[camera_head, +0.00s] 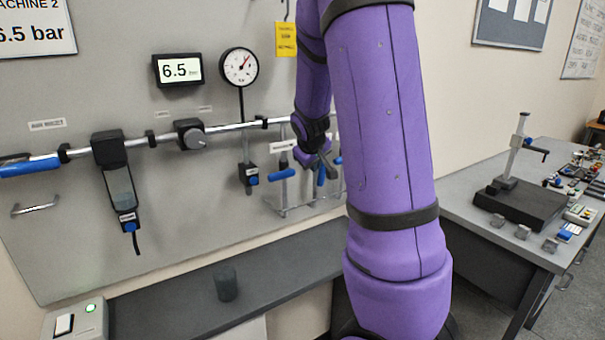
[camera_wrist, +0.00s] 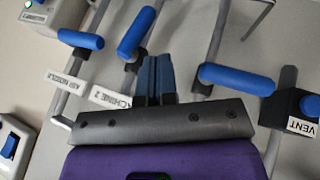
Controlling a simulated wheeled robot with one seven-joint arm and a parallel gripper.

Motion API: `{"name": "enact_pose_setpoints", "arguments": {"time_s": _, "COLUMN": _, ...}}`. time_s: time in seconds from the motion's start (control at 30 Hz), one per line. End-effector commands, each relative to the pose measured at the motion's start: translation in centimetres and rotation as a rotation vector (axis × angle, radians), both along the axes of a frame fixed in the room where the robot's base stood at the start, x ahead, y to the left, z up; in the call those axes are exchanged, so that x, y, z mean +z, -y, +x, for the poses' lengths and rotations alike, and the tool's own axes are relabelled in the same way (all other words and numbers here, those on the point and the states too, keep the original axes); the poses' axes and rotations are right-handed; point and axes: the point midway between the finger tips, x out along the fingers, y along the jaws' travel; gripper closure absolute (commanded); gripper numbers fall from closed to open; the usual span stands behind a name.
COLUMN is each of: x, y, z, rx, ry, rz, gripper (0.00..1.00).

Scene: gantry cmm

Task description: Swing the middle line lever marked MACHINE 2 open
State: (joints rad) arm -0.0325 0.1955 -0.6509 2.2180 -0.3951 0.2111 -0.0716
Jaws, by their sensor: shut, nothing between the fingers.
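Three blue levers sit on parallel grey lines in the wrist view. The middle lever (camera_wrist: 136,32) slants nearly along its own line, and the label with "MACHINE 2" (camera_wrist: 110,97) is beside that line. In the head view this lever (camera_head: 321,176) is near upright, partly behind my gripper (camera_head: 328,165). My gripper, in the wrist view (camera_wrist: 155,62), is shut and empty, its fingertips just to the right of the middle lever. I cannot tell whether they touch it. The left lever (camera_wrist: 80,39) and right lever (camera_wrist: 236,79) lie across their lines.
A block labelled VENT (camera_wrist: 305,108) with a blue knob is at the right of the wrist view. A gauge (camera_head: 238,66) and a 6.5 display (camera_head: 180,70) are on the panel. A dark shelf (camera_head: 170,305) runs below. A workbench (camera_head: 470,230) stands at right.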

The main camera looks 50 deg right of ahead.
Motion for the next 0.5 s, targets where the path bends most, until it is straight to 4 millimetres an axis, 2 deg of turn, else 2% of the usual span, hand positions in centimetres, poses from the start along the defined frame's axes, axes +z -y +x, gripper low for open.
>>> {"name": "enact_pose_setpoints", "arguments": {"time_s": 0.5, "x": -5.8, "y": 3.2, "z": 2.3, "rx": -0.001, "ry": -0.003, "rz": 0.001, "gripper": 1.00}}
